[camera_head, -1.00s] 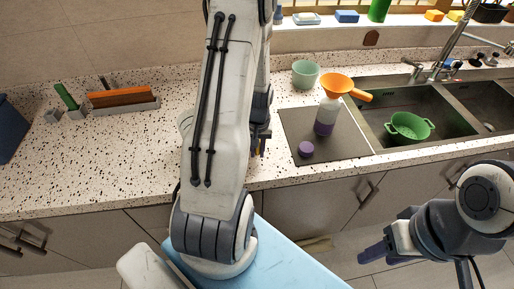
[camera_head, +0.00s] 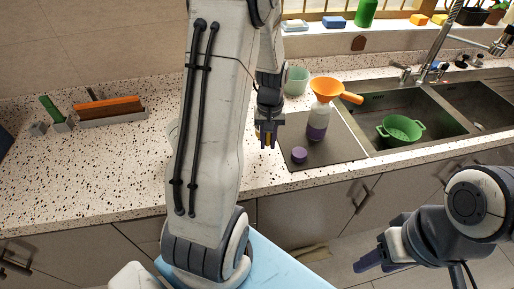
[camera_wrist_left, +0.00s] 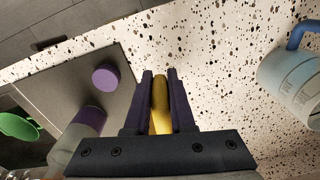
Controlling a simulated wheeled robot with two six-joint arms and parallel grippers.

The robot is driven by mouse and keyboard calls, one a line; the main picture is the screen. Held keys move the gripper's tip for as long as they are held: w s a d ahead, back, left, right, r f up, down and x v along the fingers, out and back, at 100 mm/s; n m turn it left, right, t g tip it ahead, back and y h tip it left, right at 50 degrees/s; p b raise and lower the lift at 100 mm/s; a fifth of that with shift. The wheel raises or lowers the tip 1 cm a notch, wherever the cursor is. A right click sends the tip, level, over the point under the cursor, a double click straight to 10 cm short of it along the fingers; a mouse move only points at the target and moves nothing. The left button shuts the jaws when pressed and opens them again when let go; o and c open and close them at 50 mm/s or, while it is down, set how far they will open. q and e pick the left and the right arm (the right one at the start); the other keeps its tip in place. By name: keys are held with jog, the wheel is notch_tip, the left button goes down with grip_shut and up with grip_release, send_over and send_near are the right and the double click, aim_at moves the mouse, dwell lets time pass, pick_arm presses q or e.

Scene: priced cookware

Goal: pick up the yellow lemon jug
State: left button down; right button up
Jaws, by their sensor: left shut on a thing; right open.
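My left gripper (camera_head: 268,138) is over the counter, just left of the grey mat, and my arm covers much of that area. In the left wrist view its two dark fingers (camera_wrist_left: 160,95) are shut on a narrow yellow piece, the visible part of the yellow lemon jug (camera_wrist_left: 161,108). The jug's body is hidden behind the gripper, and only a sliver of yellow shows in the head view. I cannot tell whether it touches the counter. My right gripper (camera_head: 372,261) is open and empty at the lower right, in front of the cabinets.
A grey mat (camera_head: 335,150) holds a white and purple bottle (camera_head: 318,122) with an orange funnel (camera_head: 328,88) and a purple lid (camera_head: 299,155). A mint cup (camera_head: 296,80) stands behind. A pale jug with a blue handle (camera_wrist_left: 293,80) is nearby. The sink holds a green colander (camera_head: 400,128).

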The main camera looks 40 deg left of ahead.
pick_arm(q)
jog(key=w+d+r+b, duration=0.1)
jog(key=w+d+r, duration=0.2)
jog(key=w+d, duration=0.1)
jog(key=shift+d+r, duration=0.2)
jog(key=shift+r, duration=0.1)
jog(key=shift+r, duration=0.1)
dwell(0.6)
